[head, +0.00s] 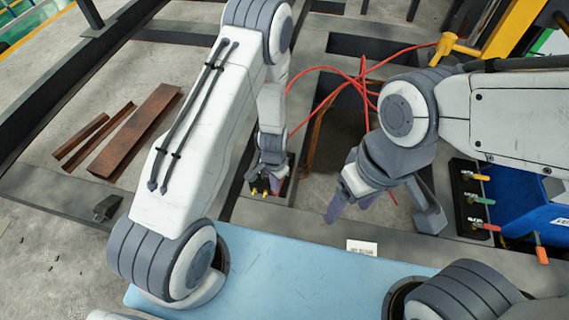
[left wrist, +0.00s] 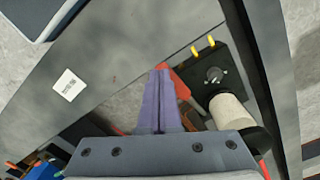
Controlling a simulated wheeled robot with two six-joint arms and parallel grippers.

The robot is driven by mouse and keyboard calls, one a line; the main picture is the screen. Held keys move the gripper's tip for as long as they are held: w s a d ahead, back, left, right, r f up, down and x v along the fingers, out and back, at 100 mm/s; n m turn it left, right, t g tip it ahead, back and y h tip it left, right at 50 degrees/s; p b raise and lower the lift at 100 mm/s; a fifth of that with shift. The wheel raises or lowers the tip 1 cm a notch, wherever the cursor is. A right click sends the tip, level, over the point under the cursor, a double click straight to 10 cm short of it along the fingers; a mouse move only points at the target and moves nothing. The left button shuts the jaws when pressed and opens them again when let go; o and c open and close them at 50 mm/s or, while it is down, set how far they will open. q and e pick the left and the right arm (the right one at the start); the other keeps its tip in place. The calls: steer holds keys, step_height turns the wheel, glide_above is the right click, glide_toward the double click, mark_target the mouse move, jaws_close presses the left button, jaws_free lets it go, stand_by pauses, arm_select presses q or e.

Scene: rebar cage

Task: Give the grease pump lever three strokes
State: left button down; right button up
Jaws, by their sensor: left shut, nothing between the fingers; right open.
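The grease pump shows in the left wrist view as a black base plate with two yellow pins and a pale cylinder (left wrist: 229,110). A red part (left wrist: 176,82), which looks like the lever's grip, lies beside the fingertips of my left gripper (left wrist: 159,76). The left fingers are shut together with nothing between them; I cannot tell whether they touch the red part. In the head view the pump's black base (head: 257,188) is partly hidden by my left gripper (head: 272,175). My right gripper (head: 347,207) is open and empty, to the right of the pump.
Red hoses (head: 335,70) loop over the dark opening behind the pump. A blue crate (head: 535,225) and a black panel with coloured handles (head: 470,197) stand at the right. A white label (head: 362,248) lies on the grey frame. Rusty plates (head: 137,130) lie at the left.

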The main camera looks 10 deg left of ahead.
arm_select(q)
steer(key=shift+s+f+b, duration=0.3)
steer(key=shift+f+b, duration=0.3)
steer(key=shift+b, duration=0.7)
steer(key=shift+s+f+b, duration=0.3)
steer(key=shift+f+b, duration=0.35)
steer(key=shift+b, duration=0.5)
steer(key=shift+s+f+b, duration=0.25)
steer(key=shift+f+b, duration=0.4)
steer(key=shift+b, duration=0.5)
